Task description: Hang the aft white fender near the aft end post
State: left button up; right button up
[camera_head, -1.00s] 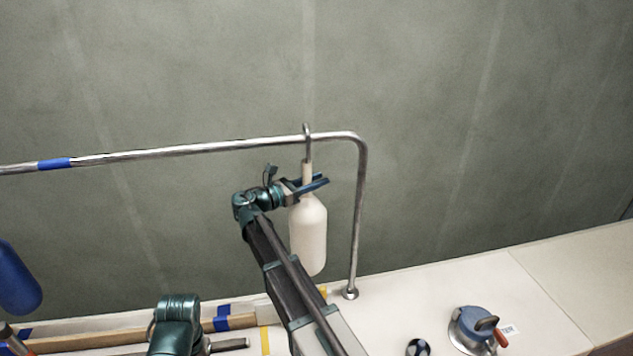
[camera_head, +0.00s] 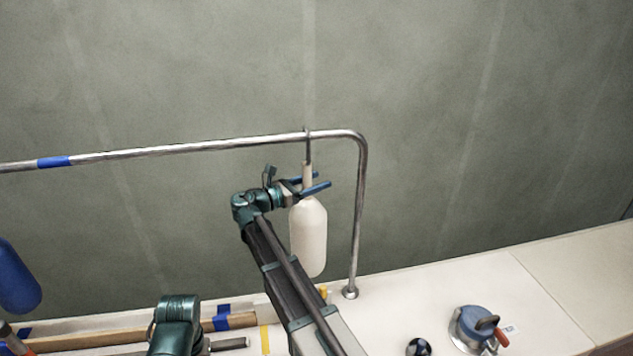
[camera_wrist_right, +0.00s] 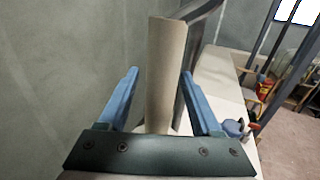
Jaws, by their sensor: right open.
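The white fender (camera_head: 308,236) hangs upright by its hook (camera_head: 308,146) from the top rail (camera_head: 210,146), just left of the bend into the aft end post (camera_head: 358,220). My right gripper (camera_head: 318,183) is at the fender's narrow neck, its fingers on either side. In the right wrist view the neck (camera_wrist_right: 165,75) stands between the two open blue fingers (camera_wrist_right: 160,98), with gaps visible on both sides. In the head view, a dark green part of my other arm (camera_head: 177,322) shows at the bottom; its gripper's fingers cannot be made out.
A blue fender (camera_head: 18,278) hangs at the far left. Blue tape (camera_head: 54,162) marks the rail. A blue and metal fitting (camera_head: 474,328) and a dark round object (camera_head: 418,347) sit on the white deck (camera_head: 540,280). The deck at right is largely clear.

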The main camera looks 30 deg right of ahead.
jog(key=s+a, duration=0.1)
jog(key=a, duration=1.2)
jog(key=shift+s+a, duration=0.25)
jog(key=shift+s, duration=0.15)
pick_arm(q)
jog(key=shift+a, duration=0.1)
